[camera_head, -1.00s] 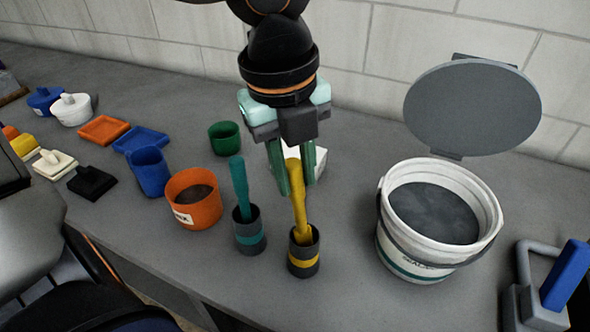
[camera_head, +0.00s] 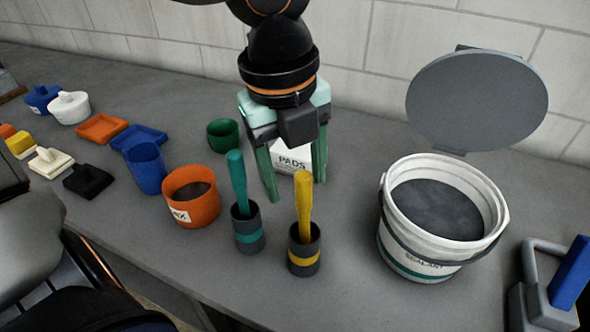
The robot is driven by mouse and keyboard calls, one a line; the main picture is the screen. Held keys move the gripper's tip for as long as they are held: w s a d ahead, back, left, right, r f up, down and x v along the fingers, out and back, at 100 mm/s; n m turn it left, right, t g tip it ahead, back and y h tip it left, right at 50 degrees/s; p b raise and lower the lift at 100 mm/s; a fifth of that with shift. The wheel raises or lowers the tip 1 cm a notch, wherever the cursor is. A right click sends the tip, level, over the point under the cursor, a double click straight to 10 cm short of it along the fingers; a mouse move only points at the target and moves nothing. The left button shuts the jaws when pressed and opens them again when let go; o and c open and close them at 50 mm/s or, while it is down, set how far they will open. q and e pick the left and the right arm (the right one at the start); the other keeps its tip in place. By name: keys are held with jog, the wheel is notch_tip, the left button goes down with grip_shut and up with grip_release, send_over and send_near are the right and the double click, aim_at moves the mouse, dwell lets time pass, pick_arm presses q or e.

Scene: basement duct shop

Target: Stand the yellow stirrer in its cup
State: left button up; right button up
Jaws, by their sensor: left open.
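The yellow stirrer (camera_head: 303,205) stands in a dark cup with a yellow band (camera_head: 304,258), its lower end inside the cup and its handle nearly upright. My left gripper (camera_head: 296,190) is open just behind the stirrer, its green fingers spread to either side and apart from the handle. A teal stirrer (camera_head: 238,182) stands in a matching dark cup with a teal band (camera_head: 249,238) to the left. My right gripper is not in view.
A white sealant bucket (camera_head: 392,245) with a raised grey lid (camera_head: 478,100) stands at right. An orange pot (camera_head: 205,208), blue cup (camera_head: 147,168) and green cup (camera_head: 223,135) stand left. A white pads box (camera_head: 291,162) is behind my gripper.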

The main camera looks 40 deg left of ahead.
pick_arm(q)
jog(key=shift+r, duration=0.1)
notch_tip(320, 180, up, 12)
jog(key=s+p, duration=0.1)
jog(key=shift+s+a, duration=0.2)
jog(key=shift+s, duration=0.05)
jog(key=shift+r, duration=0.1)
dwell(0.8)
